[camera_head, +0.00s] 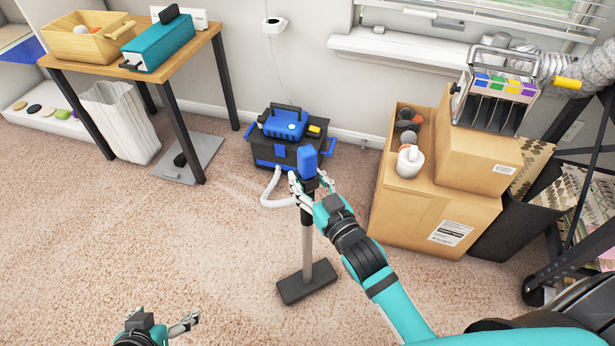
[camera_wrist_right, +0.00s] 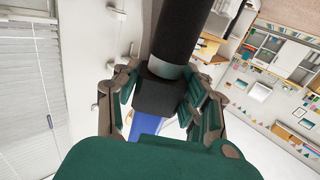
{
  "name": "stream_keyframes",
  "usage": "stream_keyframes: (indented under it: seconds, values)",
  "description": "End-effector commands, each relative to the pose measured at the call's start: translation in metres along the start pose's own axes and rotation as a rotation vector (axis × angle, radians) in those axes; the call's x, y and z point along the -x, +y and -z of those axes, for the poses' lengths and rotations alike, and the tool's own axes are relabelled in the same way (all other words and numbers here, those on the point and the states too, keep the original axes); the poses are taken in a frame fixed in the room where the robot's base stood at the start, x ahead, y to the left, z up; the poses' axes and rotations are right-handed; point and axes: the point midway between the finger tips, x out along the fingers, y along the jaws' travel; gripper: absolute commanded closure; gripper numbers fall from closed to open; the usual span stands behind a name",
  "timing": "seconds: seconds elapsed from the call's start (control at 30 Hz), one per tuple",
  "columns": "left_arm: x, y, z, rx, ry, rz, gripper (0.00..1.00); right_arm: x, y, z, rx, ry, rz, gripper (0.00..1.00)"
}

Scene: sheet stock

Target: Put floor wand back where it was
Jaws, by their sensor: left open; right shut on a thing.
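The floor wand has a blue top (camera_head: 307,160), a grey tube (camera_head: 307,240) and a dark flat floor head (camera_head: 307,282). It stands nearly upright, its head at or just above the carpet; I cannot tell if it touches. My right gripper (camera_head: 308,188) is shut on the wand just below its blue top. In the right wrist view the wand's black grip part (camera_wrist_right: 160,92) sits between the fingers. My left gripper (camera_head: 165,328) is open and empty at the bottom left, partly cut off by the frame.
A black and blue vacuum (camera_head: 272,155) with a white hose (camera_head: 270,190) stands just behind the wand. Cardboard boxes (camera_head: 425,215) stand to the right. A wooden table (camera_head: 75,66) with a wooden bin and teal box is at the left. The carpet at front left is clear.

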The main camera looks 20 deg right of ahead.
Motion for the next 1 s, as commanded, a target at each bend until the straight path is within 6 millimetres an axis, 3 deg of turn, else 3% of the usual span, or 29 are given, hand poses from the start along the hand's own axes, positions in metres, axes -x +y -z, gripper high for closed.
stream_keyframes:
  seconds: [0.4,0.43,0.6,0.93,1.0]
  values:
    - [-0.0004,0.0004,0.0035,0.0,0.017,-0.001,0.15,-0.0007,-0.0002,0.0028,0.0,0.013,0.001,1.0]
    - [-0.0007,0.0005,0.0043,0.0,0.021,-0.001,0.15,0.0,-0.0001,-0.0025,0.0,0.001,0.0,0.57]
    - [-0.0005,0.0006,0.0046,-0.001,0.022,-0.001,0.15,0.0,0.0,-0.0022,0.0,0.0,0.0,0.35]
    - [0.0005,0.0007,0.0034,-0.001,0.013,-0.001,0.15,0.0001,-0.0001,0.0013,0.0,0.001,0.0,0.35]
    - [0.002,-0.0003,-0.0027,0.001,-0.019,0.001,0.15,0.0083,-0.0002,-0.0006,-0.001,-0.003,0.0,0.35]
